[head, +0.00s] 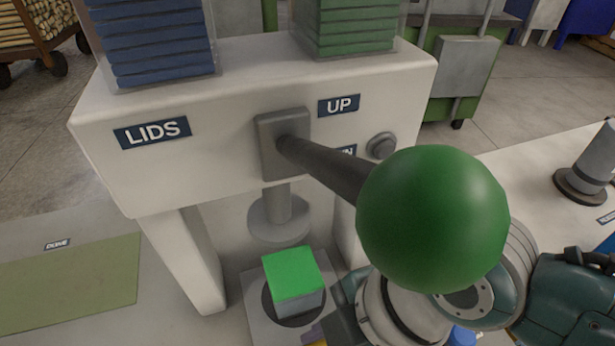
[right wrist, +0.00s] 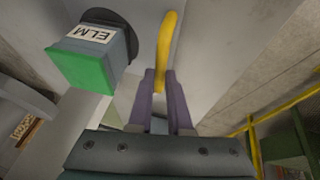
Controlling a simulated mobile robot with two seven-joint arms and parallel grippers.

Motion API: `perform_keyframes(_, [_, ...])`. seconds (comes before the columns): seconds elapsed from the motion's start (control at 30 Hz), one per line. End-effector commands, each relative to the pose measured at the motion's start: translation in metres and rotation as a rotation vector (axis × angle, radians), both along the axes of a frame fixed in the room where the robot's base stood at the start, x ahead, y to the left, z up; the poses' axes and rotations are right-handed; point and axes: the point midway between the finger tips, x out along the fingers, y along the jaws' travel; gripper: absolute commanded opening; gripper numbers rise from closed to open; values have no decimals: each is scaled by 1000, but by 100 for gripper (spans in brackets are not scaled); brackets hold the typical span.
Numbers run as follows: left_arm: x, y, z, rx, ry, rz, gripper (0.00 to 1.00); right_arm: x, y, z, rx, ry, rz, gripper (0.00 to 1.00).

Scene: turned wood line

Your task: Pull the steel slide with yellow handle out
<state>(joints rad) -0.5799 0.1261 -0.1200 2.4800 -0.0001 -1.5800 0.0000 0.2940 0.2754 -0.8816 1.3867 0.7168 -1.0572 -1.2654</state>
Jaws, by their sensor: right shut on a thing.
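The steel slide (head: 255,322) is a grey plate low under the white lid press (head: 240,75). A grey box (head: 297,303) with a green lid (head: 292,272) sits on it, in a dark round recess. The right wrist view shows the box's ELM label (right wrist: 88,33) and the yellow handle (right wrist: 168,40) of the slide. My right gripper (right wrist: 160,88) has purple fingers shut on this handle. My left gripper is not in view.
The lever (head: 325,165) with the green ball sticks out toward me above my right arm. The press ram (head: 280,215) hangs above and behind the box. Blue lids (head: 150,40) and green lids (head: 345,25) are stacked on top. A green mat (head: 70,280) lies clear at left.

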Motion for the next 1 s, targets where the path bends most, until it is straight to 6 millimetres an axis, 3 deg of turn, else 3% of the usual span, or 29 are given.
perform_keyframes(0.03, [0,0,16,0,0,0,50,-14,-5,7,-3,8,1,0])
perform_keyframes(0.1, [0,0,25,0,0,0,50,-29,-10,7,-2,7,1,0])
perform_keyframes(0.5, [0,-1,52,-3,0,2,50,-93,-30,3,0,2,1,0])
perform_keyframes(1.0, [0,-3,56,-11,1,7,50,-107,-34,0,1,4,1,0])
